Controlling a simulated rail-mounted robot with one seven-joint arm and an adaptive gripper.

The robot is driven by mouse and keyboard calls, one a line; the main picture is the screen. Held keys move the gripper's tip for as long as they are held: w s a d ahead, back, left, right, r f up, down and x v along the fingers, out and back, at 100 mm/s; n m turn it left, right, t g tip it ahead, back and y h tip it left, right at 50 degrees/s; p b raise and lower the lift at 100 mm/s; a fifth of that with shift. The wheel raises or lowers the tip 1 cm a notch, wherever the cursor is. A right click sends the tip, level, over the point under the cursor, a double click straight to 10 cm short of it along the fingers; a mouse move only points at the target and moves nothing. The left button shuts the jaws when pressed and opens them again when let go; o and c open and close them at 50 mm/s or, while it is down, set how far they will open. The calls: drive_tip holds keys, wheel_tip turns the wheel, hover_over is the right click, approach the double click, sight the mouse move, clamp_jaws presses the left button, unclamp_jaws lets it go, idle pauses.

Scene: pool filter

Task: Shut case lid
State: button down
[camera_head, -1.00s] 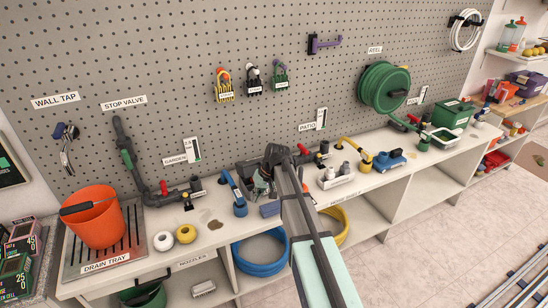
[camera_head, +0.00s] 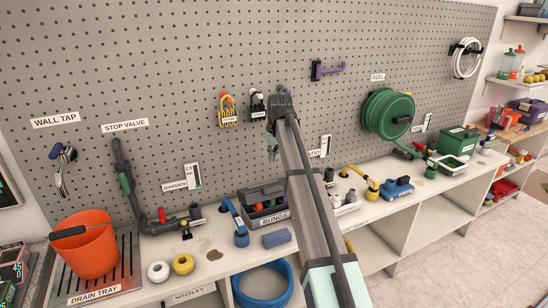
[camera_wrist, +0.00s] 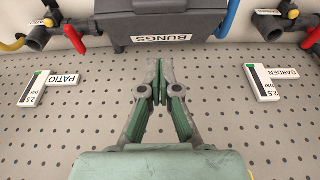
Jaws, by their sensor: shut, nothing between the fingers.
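The dark grey case labelled BUNGS (camera_head: 284,214) stands on the shelf. In the head view its lid (camera_head: 260,192) is raised at the back, and small red and green pieces show inside. My arm hides its right part. In the wrist view the grey case (camera_wrist: 175,20) fills the top edge with its label, and its inside cannot be seen. My gripper (camera_head: 271,150) is shut and empty, in the air above the case and in front of the pegboard. In the wrist view its fingertips (camera_wrist: 160,65) meet just below the label, apart from the case as far as I can tell.
A blue pipe fitting (camera_head: 239,232) stands left of the case, and a blue block (camera_head: 277,239) lies in front of it. A pipe with a red handle (camera_wrist: 72,38) shows in the wrist view. The pegboard (camera_wrist: 210,120) is close by.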

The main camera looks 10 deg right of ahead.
drive_tip(key=p, duration=0.1)
hover_over(272, 185)
drive_tip(key=f, duration=0.6)
drive_tip(key=shift+s+a+f, duration=0.15)
drive_tip(key=shift+a+f, duration=0.05)
drive_tip(key=shift+a, duration=0.05)
drive_tip(key=shift+s+d+f+p, duration=0.1)
drive_tip(key=shift+s+f+p, duration=0.2)
drive_tip(key=shift+f, duration=0.3)
drive_tip(key=shift+s+f+p, duration=0.2)
drive_tip(key=shift+s+f, duration=0.1)
drive_tip(key=shift+f, duration=0.25)
drive_tip(key=shift+s+d+f, duration=0.1)
drive_tip(key=shift+s+f, duration=0.25)
drive_tip(key=shift+f, duration=0.5)
